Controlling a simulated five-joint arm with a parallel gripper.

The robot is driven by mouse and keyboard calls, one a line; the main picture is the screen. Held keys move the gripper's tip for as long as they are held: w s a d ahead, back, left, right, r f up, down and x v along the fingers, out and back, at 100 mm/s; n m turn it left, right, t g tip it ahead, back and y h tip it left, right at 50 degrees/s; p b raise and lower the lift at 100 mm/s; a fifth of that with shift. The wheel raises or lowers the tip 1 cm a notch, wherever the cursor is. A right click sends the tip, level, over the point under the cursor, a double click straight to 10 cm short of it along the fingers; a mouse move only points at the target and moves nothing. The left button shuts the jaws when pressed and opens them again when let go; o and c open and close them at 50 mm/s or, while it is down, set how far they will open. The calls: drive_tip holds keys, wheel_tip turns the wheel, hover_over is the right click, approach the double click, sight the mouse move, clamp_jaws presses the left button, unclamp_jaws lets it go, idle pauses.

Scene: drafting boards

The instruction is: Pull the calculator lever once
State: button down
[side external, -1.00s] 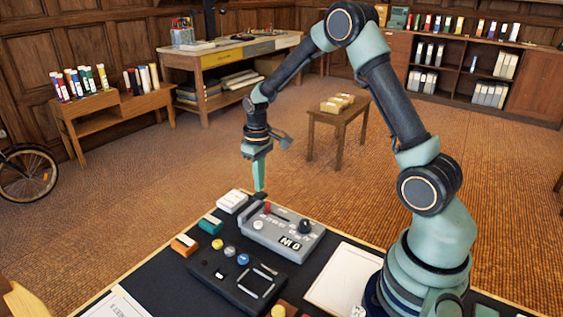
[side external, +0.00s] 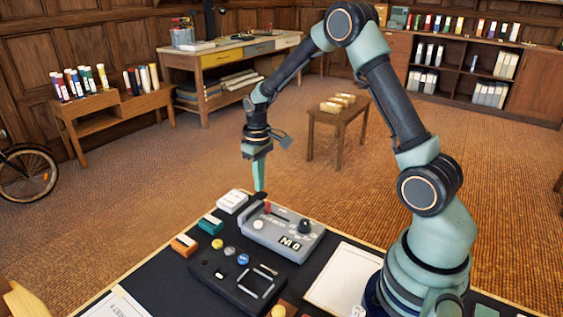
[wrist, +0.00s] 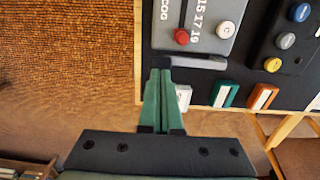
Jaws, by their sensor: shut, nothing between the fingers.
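The grey calculator (side external: 283,240) lies on the dark desk mat, with white number windows, a black knob, a white knob and a red knob (side external: 267,207) on top. Which part is the lever is hard to tell. My gripper (side external: 260,194) is shut and empty, pointing down by the calculator's far left corner. In the wrist view my gripper (wrist: 161,72) has its tips beside the bar's left end; contact cannot be told.
A black control box (side external: 237,276) with coloured buttons sits in front of the calculator. White (side external: 232,201), teal (side external: 211,224) and orange (side external: 184,245) blocks line the desk's left edge. A white sheet (side external: 342,277) lies to the right. Open floor lies beyond the desk.

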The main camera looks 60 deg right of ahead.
sight(260, 194)
drive_tip(key=shift+f, duration=1.8)
drive_tip(key=shift+r, duration=4.05)
